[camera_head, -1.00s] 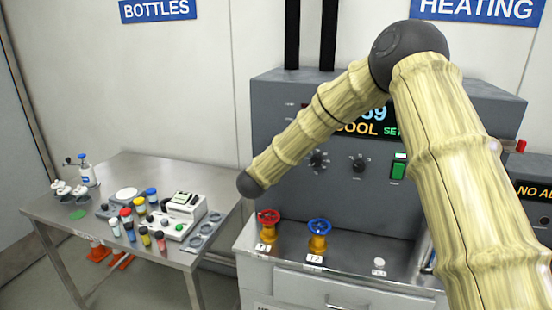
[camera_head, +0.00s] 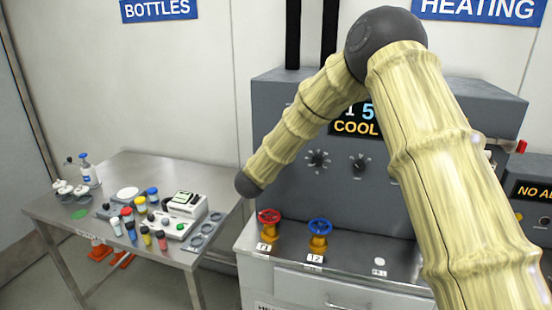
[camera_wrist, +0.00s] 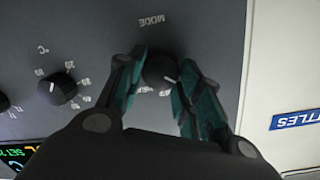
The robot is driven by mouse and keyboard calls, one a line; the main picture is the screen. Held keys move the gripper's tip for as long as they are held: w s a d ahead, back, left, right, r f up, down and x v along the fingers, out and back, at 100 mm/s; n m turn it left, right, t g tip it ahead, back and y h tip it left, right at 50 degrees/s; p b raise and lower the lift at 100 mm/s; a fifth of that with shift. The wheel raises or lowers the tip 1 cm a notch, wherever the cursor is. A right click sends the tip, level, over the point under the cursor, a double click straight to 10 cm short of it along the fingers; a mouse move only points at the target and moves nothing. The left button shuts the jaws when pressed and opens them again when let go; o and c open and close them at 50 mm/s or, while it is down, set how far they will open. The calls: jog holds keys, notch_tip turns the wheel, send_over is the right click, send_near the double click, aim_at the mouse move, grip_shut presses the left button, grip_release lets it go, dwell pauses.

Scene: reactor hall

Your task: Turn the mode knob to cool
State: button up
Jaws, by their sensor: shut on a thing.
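The mode knob (camera_wrist: 160,72) is a round dark knob with a pale pointer line, under the upside-down MODE label (camera_wrist: 151,20) in the wrist view. My gripper (camera_wrist: 160,80) has its two green-padded fingers closed on the knob from both sides. The pointer faces toward the right finger. In the head view my arm hides the mode knob and my gripper. The panel display (camera_head: 356,126) in the head view shows COOL in orange, partly covered by my arm.
A temperature knob (camera_wrist: 57,88) marked °C sits beside the mode knob. Another dark knob (camera_head: 360,162) is on the panel. A red valve wheel (camera_head: 269,216) and a blue one (camera_head: 319,226) stand below. A steel table (camera_head: 80,215) with bottles is at left.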

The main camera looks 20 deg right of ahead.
jog(key=o, duration=1)
jog(key=shift+f, duration=0.1)
jog(key=shift+o, duration=0.2)
jog(key=v, duration=1.2)
jog(key=shift+a, duration=0.1)
